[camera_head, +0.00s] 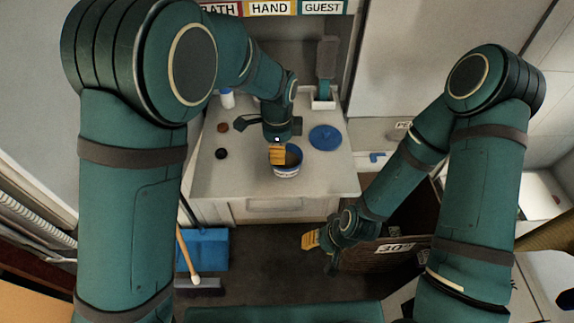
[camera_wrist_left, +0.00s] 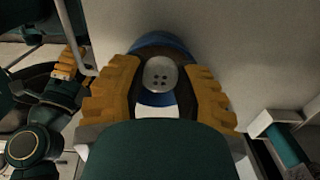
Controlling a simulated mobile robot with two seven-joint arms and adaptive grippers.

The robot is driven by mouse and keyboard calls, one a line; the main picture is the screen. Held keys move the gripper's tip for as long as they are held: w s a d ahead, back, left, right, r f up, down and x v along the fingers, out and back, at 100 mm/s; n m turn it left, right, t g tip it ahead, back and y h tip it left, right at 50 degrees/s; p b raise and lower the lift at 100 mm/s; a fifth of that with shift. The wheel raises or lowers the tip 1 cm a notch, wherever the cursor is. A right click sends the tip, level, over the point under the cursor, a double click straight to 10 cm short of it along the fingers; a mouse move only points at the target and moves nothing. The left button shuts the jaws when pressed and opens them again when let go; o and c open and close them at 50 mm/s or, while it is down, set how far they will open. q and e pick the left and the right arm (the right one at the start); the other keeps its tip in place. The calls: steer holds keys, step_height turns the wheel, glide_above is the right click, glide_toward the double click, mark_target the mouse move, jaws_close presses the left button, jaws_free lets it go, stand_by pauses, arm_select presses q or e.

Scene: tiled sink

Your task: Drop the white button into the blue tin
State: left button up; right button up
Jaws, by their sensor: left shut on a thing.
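The white button (camera_wrist_left: 159,74), with several holes, is held between the yellow fingers of my left gripper (camera_wrist_left: 160,92). The blue tin (camera_wrist_left: 160,40) shows behind and below the button in the left wrist view, partly hidden by the fingers. In the head view my left gripper (camera_head: 278,155) points down at the near part of the counter, over the open tin (camera_head: 288,170), which has a white label band. The button is too hidden to make out there. My right gripper (camera_head: 320,252) is low on the right, away from the counter, its yellow fingers apart and empty.
A round blue lid (camera_head: 325,137) lies right of the tin on the pale counter (camera_head: 230,180). A brown disc (camera_head: 223,127) and a black disc (camera_head: 221,153) lie at left. A white bottle (camera_head: 227,98) and a brush in a holder (camera_head: 324,98) stand at the back.

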arm_select(q)
steer(key=o, duration=0.8)
steer(key=shift+o, duration=0.2)
step_height(320, 180, up, 12)
steer(key=shift+f, duration=0.1)
stand_by(0.5)
